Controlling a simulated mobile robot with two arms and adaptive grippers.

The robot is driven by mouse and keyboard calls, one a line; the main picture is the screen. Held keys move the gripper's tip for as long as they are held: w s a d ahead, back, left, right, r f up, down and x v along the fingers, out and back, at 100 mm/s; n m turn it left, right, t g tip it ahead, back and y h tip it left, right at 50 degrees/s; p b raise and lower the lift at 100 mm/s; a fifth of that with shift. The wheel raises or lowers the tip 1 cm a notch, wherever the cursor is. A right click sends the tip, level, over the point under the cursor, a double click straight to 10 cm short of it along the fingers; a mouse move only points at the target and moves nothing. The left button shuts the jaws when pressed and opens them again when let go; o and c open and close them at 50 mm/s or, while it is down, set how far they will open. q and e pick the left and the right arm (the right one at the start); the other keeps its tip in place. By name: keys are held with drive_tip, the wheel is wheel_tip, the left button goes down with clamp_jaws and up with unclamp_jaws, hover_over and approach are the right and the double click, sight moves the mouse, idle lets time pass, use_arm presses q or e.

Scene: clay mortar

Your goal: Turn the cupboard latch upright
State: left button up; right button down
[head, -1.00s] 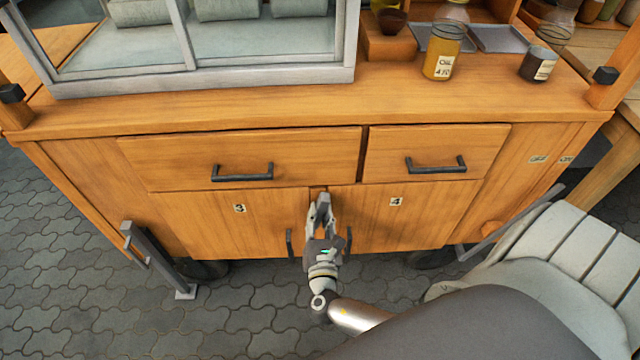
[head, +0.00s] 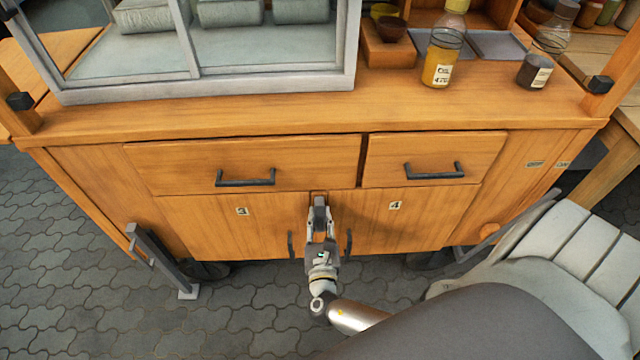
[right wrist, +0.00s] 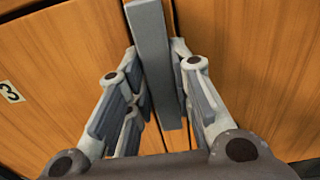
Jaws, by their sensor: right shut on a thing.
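The cupboard latch is a flat grey bar (right wrist: 152,50) at the seam between the two lower doors, mostly hidden by my gripper in the head view. In the right wrist view it runs nearly upright, leaning slightly, between the fingers. My right gripper (head: 319,205) is at the top of the door seam, and its fingers (right wrist: 157,58) are shut on the latch from both sides. The door marked 3 (head: 225,225) is left of the seam and the door marked 4 (head: 415,220) is right of it. My left gripper is out of view.
Black door handles (head: 291,244) flank my right wrist. Two drawers with black handles (head: 245,178) (head: 435,171) sit above. Jars (head: 440,65) and a glass case (head: 200,85) stand on the counter. A pale slatted chair (head: 560,250) is at the right.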

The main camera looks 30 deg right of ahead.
drive_tip(key=shift+f, duration=0.1)
drive_tip(key=c, duration=1.3)
unclamp_jaws()
drive_tip(key=v, duration=1.2)
drive_tip(key=shift+s, duration=0.1)
drive_tip(key=shift+d, duration=0.15)
